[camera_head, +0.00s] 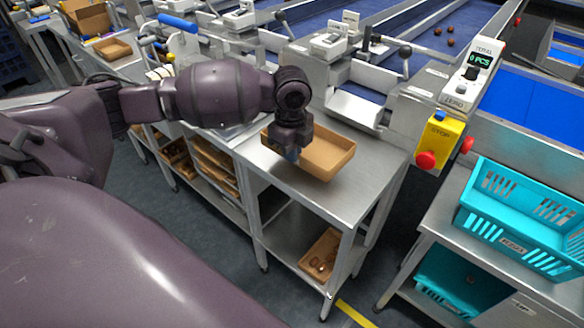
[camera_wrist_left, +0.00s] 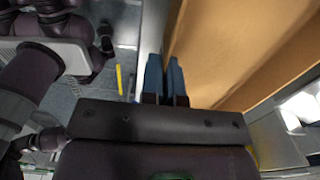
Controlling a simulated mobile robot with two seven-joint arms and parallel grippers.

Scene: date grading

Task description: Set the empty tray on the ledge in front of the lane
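The empty brown tray (camera_head: 335,165) is at the steel ledge (camera_head: 368,192) in front of the lane's metal chute (camera_head: 355,108), and no dates show in it. I cannot tell whether it rests on the ledge or hangs just above it. My left gripper (camera_head: 292,153) points down at the tray's near left side and hides part of that wall. In the left wrist view its blue fingers (camera_wrist_left: 165,78) are close together, one on each side of the tray wall (camera_wrist_left: 178,35). My right gripper is not in view.
A yellow stop box with a red button (camera_head: 426,160) and a counter display (camera_head: 480,60) stand right of the ledge. A turquoise crate (camera_head: 530,205) sits farther right. Another brown tray (camera_head: 318,258) with dates lies on the shelf below. The ledge's front part is bare.

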